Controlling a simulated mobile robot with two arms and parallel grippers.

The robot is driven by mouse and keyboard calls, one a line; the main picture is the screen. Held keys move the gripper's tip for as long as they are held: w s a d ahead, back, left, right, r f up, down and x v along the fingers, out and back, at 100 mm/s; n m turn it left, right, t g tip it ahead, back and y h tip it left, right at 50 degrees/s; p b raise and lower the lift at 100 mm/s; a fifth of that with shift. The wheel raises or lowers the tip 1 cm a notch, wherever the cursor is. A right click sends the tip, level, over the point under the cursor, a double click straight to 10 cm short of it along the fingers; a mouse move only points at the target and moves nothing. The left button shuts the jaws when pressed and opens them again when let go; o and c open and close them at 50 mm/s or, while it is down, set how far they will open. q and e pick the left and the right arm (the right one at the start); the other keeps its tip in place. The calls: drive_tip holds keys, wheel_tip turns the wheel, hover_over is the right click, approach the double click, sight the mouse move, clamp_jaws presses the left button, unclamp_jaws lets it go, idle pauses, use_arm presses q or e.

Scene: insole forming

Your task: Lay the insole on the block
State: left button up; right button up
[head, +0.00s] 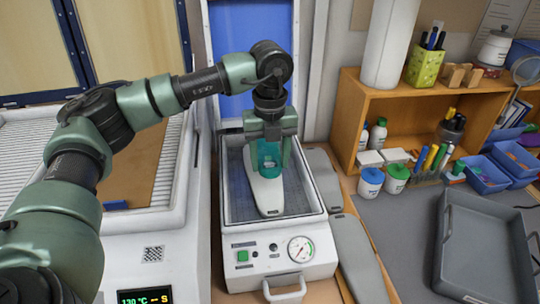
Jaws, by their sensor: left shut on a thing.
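A pale, foot-shaped block (266,194) lies in the dark recessed bed of a white machine (233,215), its narrow end toward me. My left gripper (267,172) points down over the far half of the block. It is shut on a teal piece that looks like the insole (268,153), seen between the fingers. The fingers and wrist hide much of the insole and the block's far end. I cannot tell whether the insole touches the block. My right gripper is not in view.
Two grey foot-shaped pieces (361,258) lie right of the machine. A wooden shelf (424,100) with pots and pens stands behind them. A grey tray (486,245) is at the right. An oven-like unit with a display (146,297) is at the left.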

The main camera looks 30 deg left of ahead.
use_arm(q)
drive_tip(key=shift+s+f+b, duration=0.1)
drive_tip(key=shift+f+b, duration=0.2)
drive_tip(key=shift+f, duration=0.4)
wheel_tip(320, 180, down, 6)
drive_tip(key=b, duration=0.3)
drive_tip(key=shift+f+b, duration=0.3)
drive_tip(key=shift+b, duration=0.2)
drive_tip(key=shift+f+b, duration=0.4)
drive_tip(key=shift+f, duration=0.05)
drive_tip(key=o, duration=1.4)
drive_tip(key=shift+o, duration=0.2)
